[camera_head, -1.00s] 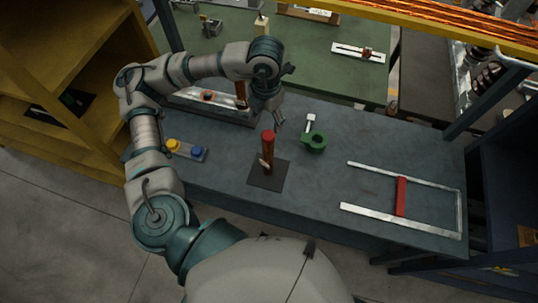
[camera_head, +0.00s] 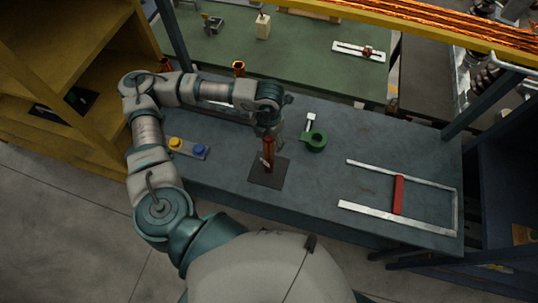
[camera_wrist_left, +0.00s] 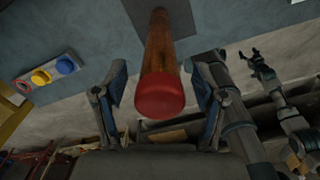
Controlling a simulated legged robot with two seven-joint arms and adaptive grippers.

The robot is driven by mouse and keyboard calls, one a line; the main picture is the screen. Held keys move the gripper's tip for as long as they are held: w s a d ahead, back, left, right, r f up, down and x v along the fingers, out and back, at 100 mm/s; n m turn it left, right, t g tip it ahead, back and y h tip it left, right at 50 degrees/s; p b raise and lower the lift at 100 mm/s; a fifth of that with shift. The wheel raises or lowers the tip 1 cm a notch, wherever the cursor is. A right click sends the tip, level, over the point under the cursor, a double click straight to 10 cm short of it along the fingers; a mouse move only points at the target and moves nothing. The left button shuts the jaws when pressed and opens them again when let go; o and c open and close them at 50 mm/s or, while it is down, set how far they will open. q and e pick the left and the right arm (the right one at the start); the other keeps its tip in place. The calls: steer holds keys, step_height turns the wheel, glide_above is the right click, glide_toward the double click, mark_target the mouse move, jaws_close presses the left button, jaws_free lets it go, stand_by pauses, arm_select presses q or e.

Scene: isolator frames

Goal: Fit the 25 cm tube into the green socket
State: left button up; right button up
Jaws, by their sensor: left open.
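A brown tube with a red top (camera_head: 268,157) stands upright on a dark square pad (camera_head: 266,180) on the near table. In the left wrist view its red end (camera_wrist_left: 160,97) faces the camera, between the spread fingers. My left gripper (camera_head: 267,134) is open at the tube's upper end, one finger on either side, with visible gaps. The green socket (camera_head: 314,142) is a ring-shaped piece on the table, right of the tube and apart from it. A second gripper, seemingly my right (camera_wrist_left: 258,62), shows small in the wrist view; its jaw state is unclear.
A button box (camera_head: 188,148) with yellow and blue buttons sits left of the pad. A metal frame with a red bar (camera_head: 399,195) lies at the right. Other copper-coloured tubes (camera_head: 239,68) stand behind my arm. The table between socket and frame is clear.

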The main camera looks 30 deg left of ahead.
arm_select(q)
steer(key=shift+a, duration=0.1)
jaws_close()
steer(key=shift+r, duration=0.15)
